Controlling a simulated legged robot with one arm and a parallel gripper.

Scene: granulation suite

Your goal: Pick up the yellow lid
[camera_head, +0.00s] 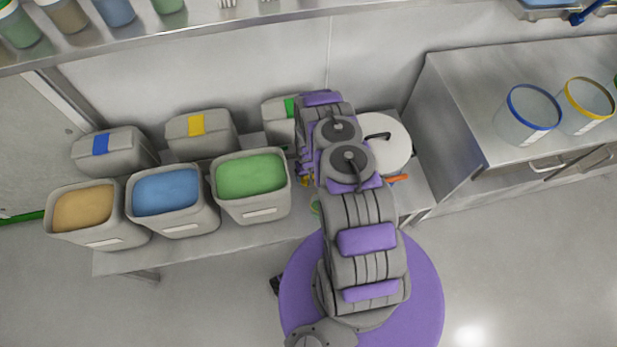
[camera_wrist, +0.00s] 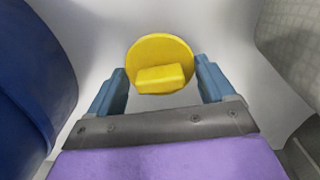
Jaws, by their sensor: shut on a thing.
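The yellow lid (camera_wrist: 148,50) is a round disc with a raised block handle (camera_wrist: 160,78), seen in the wrist view. My gripper (camera_wrist: 161,66) has its two blue-grey fingers on either side of the lid and is shut on it. In the head view my own arm hides the gripper. A small yellow patch (camera_head: 306,181) shows beside the arm there, but I cannot tell whether it is the lid.
Open bins of tan (camera_head: 83,208), blue (camera_head: 166,190) and green (camera_head: 250,174) material stand on the bench left of my arm, with closed grey bins behind. Blue-rimmed (camera_head: 528,120) and yellow-rimmed (camera_head: 583,108) tubs stand on the right counter.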

